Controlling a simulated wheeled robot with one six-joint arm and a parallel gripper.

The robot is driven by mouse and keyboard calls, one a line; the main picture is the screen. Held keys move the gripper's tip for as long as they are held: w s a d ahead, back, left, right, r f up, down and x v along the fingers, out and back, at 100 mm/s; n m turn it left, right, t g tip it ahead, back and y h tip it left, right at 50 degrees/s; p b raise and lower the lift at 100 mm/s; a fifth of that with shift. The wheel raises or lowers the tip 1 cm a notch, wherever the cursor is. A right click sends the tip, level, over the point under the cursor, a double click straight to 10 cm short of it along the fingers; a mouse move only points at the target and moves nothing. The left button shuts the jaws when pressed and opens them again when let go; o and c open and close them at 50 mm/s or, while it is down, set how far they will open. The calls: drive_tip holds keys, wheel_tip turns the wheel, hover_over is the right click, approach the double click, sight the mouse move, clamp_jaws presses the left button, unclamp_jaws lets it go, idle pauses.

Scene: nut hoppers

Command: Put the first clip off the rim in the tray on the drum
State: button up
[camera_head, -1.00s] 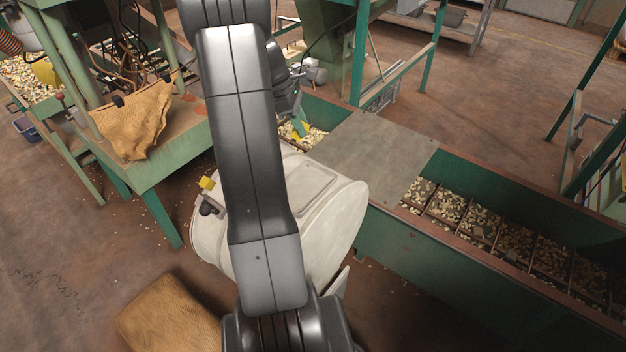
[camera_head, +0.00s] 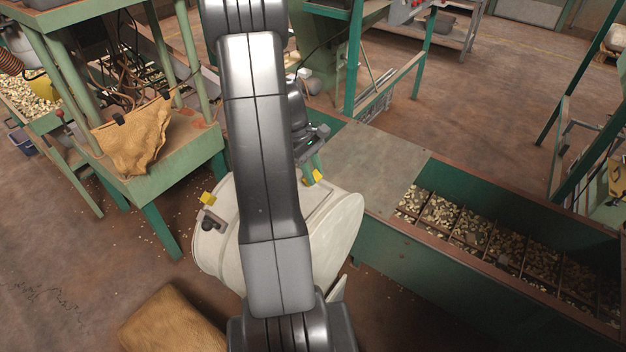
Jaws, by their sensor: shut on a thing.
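My gripper (camera_head: 314,168), partly behind my arm, is over the far right part of the white drum (camera_head: 343,232). It is shut on a small yellow piece (camera_head: 315,177), which I take to be the clip. A green part shows just above the yellow; I cannot tell whether it belongs to the clip. A shallow rectangular tray (camera_head: 322,205) lies on top of the drum, its left side hidden by my arm. The yellow piece is near the tray's far edge; I cannot tell whether they touch.
A yellow block (camera_head: 207,198) and a dark fitting (camera_head: 209,222) are at the drum's left end. A green nut hopper (camera_head: 500,235) with a flat cover (camera_head: 375,160) stands right. A sack (camera_head: 138,140) hangs on the green stand (camera_head: 185,155) at left.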

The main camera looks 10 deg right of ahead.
drive_tip(key=shift+f, duration=1.55)
drive_tip(key=o, duration=1)
drive_tip(key=shift+c, duration=0.2)
drive_tip(key=v, duration=1.2)
drive_tip(key=shift+r, duration=0.15)
